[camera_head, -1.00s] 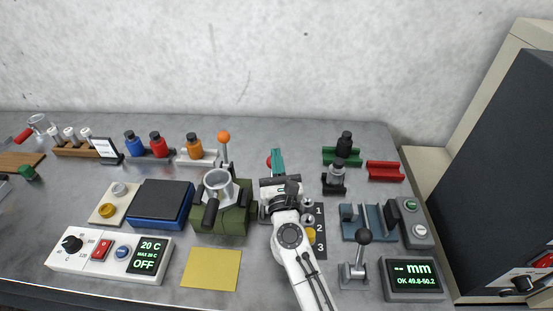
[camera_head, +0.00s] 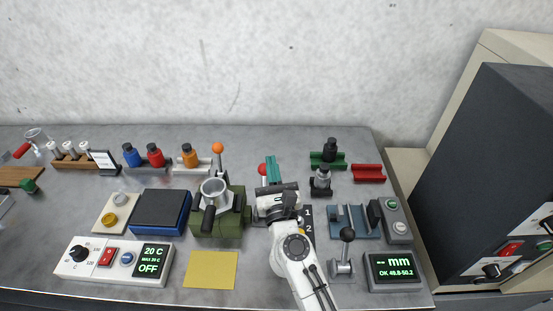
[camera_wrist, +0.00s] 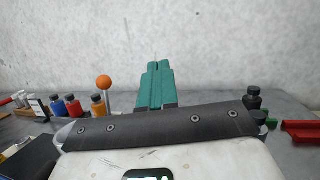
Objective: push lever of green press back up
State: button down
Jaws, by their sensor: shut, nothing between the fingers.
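The green press (camera_head: 232,222) is an olive-green block at mid bench. A metal cup with a black handle (camera_head: 209,218) sits at its front. Its lever, with an orange ball (camera_head: 218,147) on a thin rod, stands about upright at the back; the ball also shows in the wrist view (camera_wrist: 104,82), left of my fingers. My gripper (camera_head: 273,168) has teal fingers, shut and empty, to the right of the orange ball and apart from it. In the wrist view the fingers (camera_wrist: 155,85) point away side by side. The lever's lower end is hidden.
A red ball (camera_head: 262,169) shows just left of my fingers, partly hidden. Bottles (camera_head: 189,157) stand in holders left of the lever.

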jog(key=s+d+r+p, duration=0.1)
jog(key=s+r, duration=0.3)
jog(key=shift+s+r+p, duration=0.2)
jog(key=shift+s+p, duration=0.05)
jog(key=shift+p, duration=0.05)
dwell(0.5)
